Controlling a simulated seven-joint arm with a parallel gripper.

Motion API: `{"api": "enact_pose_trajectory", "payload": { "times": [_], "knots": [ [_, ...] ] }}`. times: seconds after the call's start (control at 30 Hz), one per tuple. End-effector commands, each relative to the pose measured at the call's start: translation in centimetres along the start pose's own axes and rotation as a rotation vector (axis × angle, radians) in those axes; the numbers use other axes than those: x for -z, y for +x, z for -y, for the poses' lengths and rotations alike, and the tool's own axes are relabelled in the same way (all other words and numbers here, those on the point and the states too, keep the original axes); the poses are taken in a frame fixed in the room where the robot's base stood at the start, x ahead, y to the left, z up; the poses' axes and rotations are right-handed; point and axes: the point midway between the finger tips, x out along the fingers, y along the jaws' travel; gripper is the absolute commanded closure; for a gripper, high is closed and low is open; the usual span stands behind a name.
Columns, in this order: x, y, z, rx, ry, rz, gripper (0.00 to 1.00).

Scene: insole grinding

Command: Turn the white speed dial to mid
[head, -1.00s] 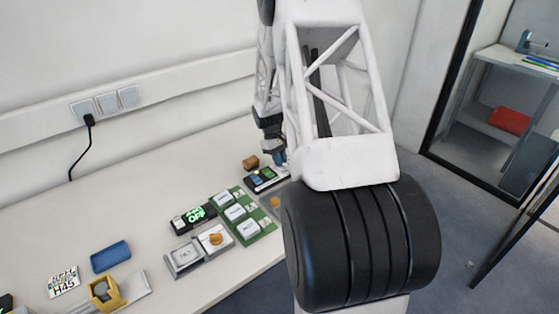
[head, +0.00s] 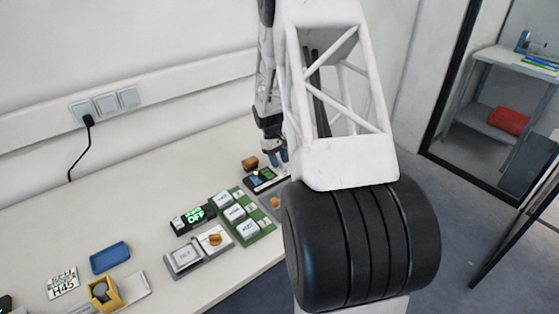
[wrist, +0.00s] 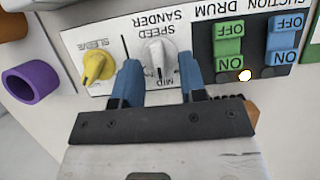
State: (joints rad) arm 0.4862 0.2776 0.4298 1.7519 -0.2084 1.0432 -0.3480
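The white speed dial (wrist: 157,58) is on a white panel labelled SANDER SPEED, upside down in the wrist view. The word MID is printed on the gripper's side of the dial. My gripper (wrist: 159,66) is open, with one blue finger on each side of the dial. I cannot tell whether the fingers touch it. The dial's pointer direction is hard to make out. In the head view my gripper (head: 276,155) is low over the far end of the table, where my arm hides the speed dial.
A yellow sleeve dial (wrist: 97,67) sits left of the speed dial. Green (wrist: 229,42) and blue (wrist: 284,40) switches are on the right, and a purple ring (wrist: 31,81) is at the left. In the head view a green board (head: 240,217) with white keys lies nearer on the table.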

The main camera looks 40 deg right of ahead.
Motion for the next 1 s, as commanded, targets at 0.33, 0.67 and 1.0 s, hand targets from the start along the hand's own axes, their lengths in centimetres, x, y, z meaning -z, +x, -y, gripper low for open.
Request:
{"api": "enact_pose_trajectory", "payload": {
  "times": [0.33, 0.67, 1.0],
  "knots": [
    [0.0, -1.4, 0.0, -0.001, 0.0, -0.002, 0.62],
    [0.0, -5.4, 0.0, -0.001, 0.0, -0.001, 0.62],
    [0.0, -7.8, 0.0, -0.001, 0.0, -0.001, 0.62]
  ]
}}
